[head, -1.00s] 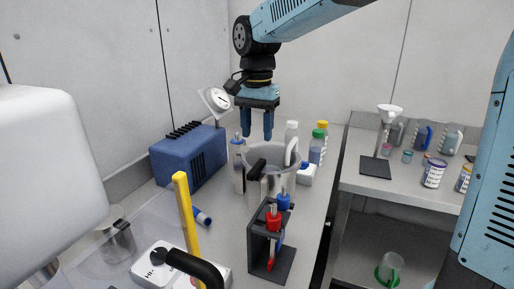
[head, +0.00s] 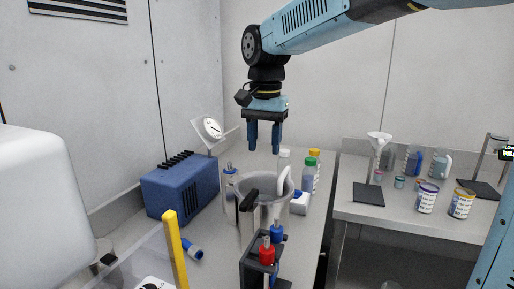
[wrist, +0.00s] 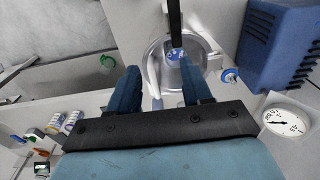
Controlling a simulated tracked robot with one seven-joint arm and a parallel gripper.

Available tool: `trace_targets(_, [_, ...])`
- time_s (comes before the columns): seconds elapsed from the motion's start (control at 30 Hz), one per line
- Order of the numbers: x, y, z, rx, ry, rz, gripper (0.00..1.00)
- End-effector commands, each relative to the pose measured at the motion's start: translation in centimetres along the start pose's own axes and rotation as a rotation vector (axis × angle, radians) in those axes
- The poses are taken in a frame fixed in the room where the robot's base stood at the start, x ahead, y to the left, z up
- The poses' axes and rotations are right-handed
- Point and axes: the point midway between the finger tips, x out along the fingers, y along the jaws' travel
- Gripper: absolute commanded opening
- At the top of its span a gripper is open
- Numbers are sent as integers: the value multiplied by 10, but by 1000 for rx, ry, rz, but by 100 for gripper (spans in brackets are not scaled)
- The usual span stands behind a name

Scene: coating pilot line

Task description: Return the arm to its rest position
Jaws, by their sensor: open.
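My gripper (head: 263,140) hangs from my blue arm above the bench, fingers pointing down and apart, with nothing between them. In the head view it is above and behind a grey metal pot (head: 262,190) that has a black handle and a white curved piece at its rim. In the wrist view the two blue fingers (wrist: 157,90) show in front of the same pot (wrist: 160,62), clear of it.
A blue box (head: 180,187), a round dial (head: 211,128), capped bottles (head: 309,175) and a dark rack with red and blue tools (head: 262,268) crowd the bench. A yellow bar (head: 175,250) stands in front. A side bench (head: 350,210) holds jars and a funnel stand.

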Motion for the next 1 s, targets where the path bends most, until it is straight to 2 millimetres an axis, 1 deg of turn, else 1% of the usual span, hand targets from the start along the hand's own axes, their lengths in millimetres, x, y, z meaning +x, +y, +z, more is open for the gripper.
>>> trace_targets(0.03, [-3,19,0,-7,22,-12,49])
trace_targets(0.2, [-4,76,5,-65,94,-46,49])
trace_targets(0.37, [0,127,15,-121,167,-68,49])
trace_targets(0.4, [2,139,19,-135,185,-72,49])
trace_targets(0.6, [15,195,39,-204,280,-80,49])
trace_targets(0.7, [24,221,51,-237,329,-79,49])
trace_targets(0.8, [34,241,63,-269,373,-74,49])
trace_targets(0.9, [43,256,72,-295,405,-67,49])
trace_targets(1.0, [49,265,78,-313,427,-62,49])
